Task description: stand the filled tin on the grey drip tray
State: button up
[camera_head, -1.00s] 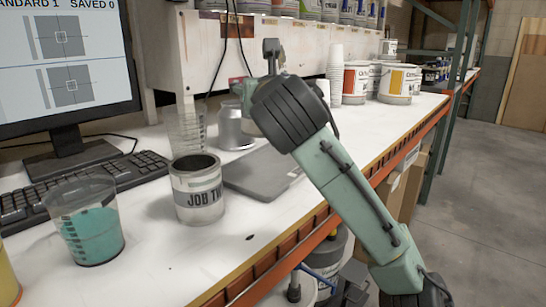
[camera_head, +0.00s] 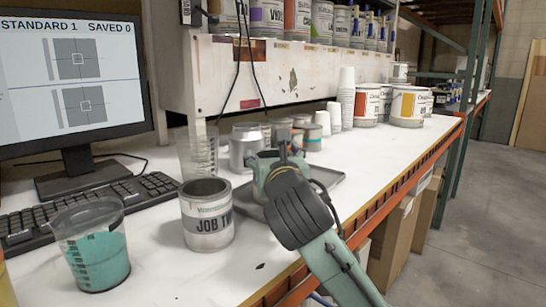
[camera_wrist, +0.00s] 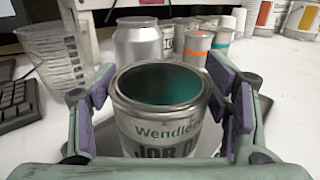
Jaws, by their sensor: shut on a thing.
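The held tin (camera_wrist: 165,132) has a "Wendle…" label and teal paint inside. It stands upright between the purple pads of my gripper (camera_wrist: 163,95) in the wrist view. In the head view my gripper (camera_head: 272,170) is over the grey drip tray (camera_head: 328,183), and it and my wrist hide the tin. I cannot tell whether the tin's base touches the tray. Another tin, labelled "JOB TIN" (camera_head: 208,228), stands on the bench to the left, with a dark grey inside.
A clear beaker (camera_head: 196,152) and a silver can (camera_head: 245,146) stand close behind the tray. A cup of teal paint (camera_head: 95,255) and a keyboard (camera_head: 150,190) are at left. Paper cups (camera_head: 346,95) and paint tubs (camera_head: 408,107) stand farther right. The bench right of the tray is clear.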

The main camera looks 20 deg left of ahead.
jog(key=shift+f, duration=0.15)
jog(key=o, duration=1.7)
jog(key=shift+s+d+r, duration=0.15)
jog(key=shift+r, duration=0.05)
jog(key=b+v, duration=0.1)
jog(key=v, duration=1)
jog(key=shift+s+d+f, duration=0.1)
jog(key=shift+s+d, duration=0.05)
jog(key=shift+s, duration=0.15)
